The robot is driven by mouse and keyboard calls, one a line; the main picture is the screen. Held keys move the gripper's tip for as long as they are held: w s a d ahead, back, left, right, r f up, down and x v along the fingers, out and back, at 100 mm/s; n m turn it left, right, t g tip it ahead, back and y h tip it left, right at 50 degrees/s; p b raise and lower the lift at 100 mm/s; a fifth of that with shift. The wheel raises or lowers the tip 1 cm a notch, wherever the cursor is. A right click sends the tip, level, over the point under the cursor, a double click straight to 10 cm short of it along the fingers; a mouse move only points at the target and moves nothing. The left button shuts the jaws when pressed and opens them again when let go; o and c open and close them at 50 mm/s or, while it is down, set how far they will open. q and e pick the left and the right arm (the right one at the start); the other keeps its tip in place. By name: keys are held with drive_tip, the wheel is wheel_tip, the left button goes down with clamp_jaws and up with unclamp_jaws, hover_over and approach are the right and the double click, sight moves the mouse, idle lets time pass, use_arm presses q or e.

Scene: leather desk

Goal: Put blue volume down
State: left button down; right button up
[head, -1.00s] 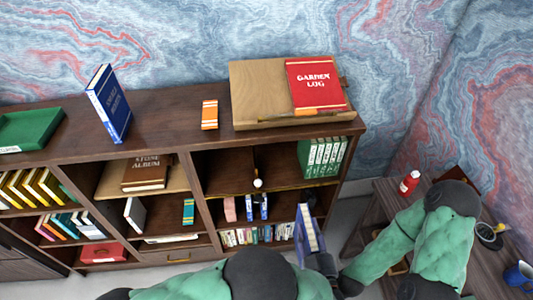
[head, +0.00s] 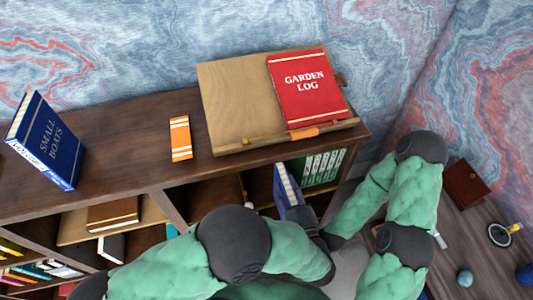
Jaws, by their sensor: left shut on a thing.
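My left gripper (head: 301,213) is shut on a blue book (head: 286,184) with pale pages. The book is upright, in front of the bookcase's right-hand compartments, just below the top edge. Its lower part is hidden by the gripper. Another blue book, titled Small Boats (head: 47,140), stands on the bookcase top (head: 125,158) at the left. My right arm bends in from the right, but its gripper fingers are hidden.
An orange book (head: 180,138) lies on the bookcase top. A wooden slanted board (head: 232,95) bears the red Garden Log (head: 305,88). Green binders (head: 320,167) fill the right compartment. Bare top lies between Small Boats and the orange book. A side table (head: 470,235) is at right.

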use_arm(q)
drive_tip(key=f+b+x, duration=0.1)
drive_tip(key=b+x, duration=0.3)
drive_tip(key=x, duration=1.1)
drive_tip(key=shift+f+b, duration=0.25)
drive_tip(key=shift+b, duration=0.05)
drive_tip(key=shift+f, duration=0.1)
drive_tip(key=c, duration=0.8)
unclamp_jaws()
drive_tip(key=shift+f, duration=0.1)
